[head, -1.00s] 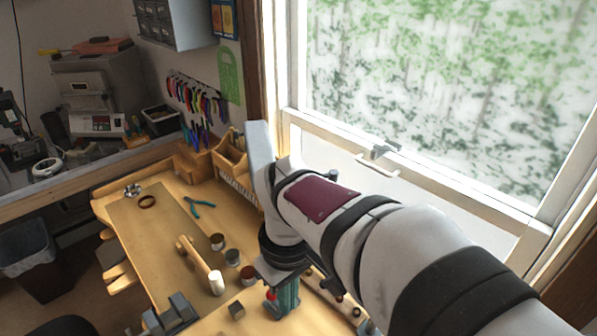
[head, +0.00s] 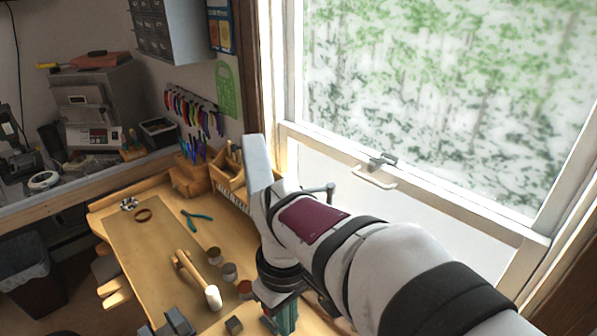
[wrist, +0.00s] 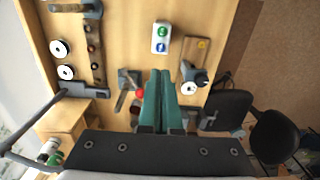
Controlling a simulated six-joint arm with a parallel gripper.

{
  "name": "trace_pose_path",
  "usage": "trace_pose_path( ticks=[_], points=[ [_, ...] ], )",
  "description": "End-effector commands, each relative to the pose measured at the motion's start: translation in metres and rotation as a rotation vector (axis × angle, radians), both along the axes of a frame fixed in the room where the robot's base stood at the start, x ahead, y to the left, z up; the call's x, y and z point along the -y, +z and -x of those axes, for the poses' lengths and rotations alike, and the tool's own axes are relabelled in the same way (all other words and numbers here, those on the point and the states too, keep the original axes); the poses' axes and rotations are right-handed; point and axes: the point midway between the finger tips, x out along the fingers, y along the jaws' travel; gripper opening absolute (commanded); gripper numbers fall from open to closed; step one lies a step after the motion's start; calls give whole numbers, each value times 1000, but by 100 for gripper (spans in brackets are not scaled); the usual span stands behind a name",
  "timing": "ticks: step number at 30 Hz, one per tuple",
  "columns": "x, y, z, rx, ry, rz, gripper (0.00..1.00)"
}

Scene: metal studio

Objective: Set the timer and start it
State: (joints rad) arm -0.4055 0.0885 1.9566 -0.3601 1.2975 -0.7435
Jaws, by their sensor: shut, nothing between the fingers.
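In the wrist view a small white box (wrist: 160,37) with a green and a blue round button lies on the wooden bench ahead of my gripper (wrist: 160,73). I cannot tell whether this box is the timer. My gripper's teal fingers are together, with nothing between them, and point toward the box, apart from it in the picture. A white round dial (wrist: 188,89) on a dark piece shows just right of the fingers. In the head view only part of the teal gripper shows below my wrist, and its fingertips are not clear; the white box is not seen there.
A red knob (wrist: 140,93) shows close left of the fingers. A mallet (head: 212,297), small tins (head: 229,271) and pliers (head: 196,216) lie on the bench. A wooden tool rack (head: 230,181) stands at the back. A dark chair (wrist: 272,135) is beside the bench.

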Motion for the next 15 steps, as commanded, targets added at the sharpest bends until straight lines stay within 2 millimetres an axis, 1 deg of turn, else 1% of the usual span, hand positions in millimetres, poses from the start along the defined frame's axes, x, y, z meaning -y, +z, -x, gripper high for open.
trace_pose_path(
  ticks=[1,9,15],
  points=[
    [1,-10,1,-6,1,3,0],
    [0,-70,2,-6,0,2,0],
    [0,-106,2,-4,1,1,0]
  ],
)
